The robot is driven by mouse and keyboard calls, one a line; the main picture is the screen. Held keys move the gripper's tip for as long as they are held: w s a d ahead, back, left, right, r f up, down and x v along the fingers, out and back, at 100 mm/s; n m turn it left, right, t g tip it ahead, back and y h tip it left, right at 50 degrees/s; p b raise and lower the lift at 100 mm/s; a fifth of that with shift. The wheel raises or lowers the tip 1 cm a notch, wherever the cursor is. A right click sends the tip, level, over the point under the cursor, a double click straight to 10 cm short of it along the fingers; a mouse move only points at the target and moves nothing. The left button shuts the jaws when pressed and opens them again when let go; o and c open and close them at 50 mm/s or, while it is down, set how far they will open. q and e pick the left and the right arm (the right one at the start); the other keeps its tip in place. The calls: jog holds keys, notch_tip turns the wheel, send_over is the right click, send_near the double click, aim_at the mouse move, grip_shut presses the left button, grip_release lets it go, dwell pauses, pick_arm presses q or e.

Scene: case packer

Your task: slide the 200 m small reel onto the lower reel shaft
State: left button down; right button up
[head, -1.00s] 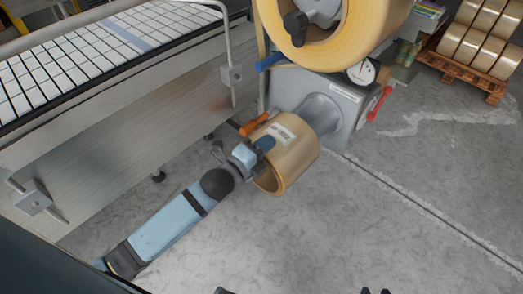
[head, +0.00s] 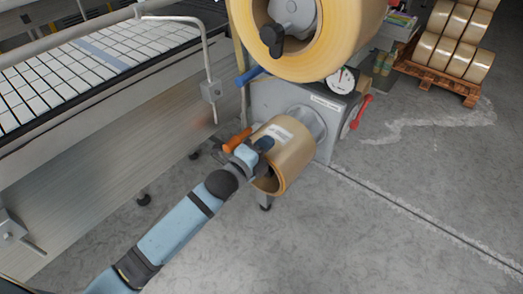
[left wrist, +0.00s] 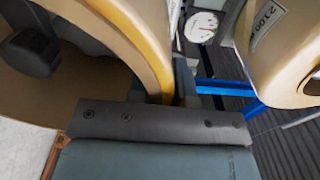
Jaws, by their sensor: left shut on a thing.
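The small reel (head: 290,152), a tan tape roll with a white label, sits at the front of the grey machine unit (head: 272,97) in the head view. My left gripper (head: 262,149) is shut on its near rim. The lower reel shaft is hidden by the reel; a grey round housing (head: 309,120) shows just behind it. I cannot tell whether the reel is around the shaft. In the left wrist view a tan reel with a "200" label (left wrist: 268,22) shows at the right. My right gripper is not in view.
A large upper reel (head: 350,45) with a black knob (head: 272,38) hangs above. Orange (head: 237,140), blue (head: 250,75) and red (head: 361,112) handles stick out nearby. A pallet of rolls (head: 436,77) stands back right; the right floor is clear.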

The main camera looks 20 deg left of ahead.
aim_at(283, 128)
pick_arm(q)
jog(key=shift+x, duration=3.6)
jog(key=shift+w+r, duration=0.15)
jog(key=shift+w, duration=0.2)
jog(key=shift+w, duration=0.2)
jog(key=shift+f, duration=0.25)
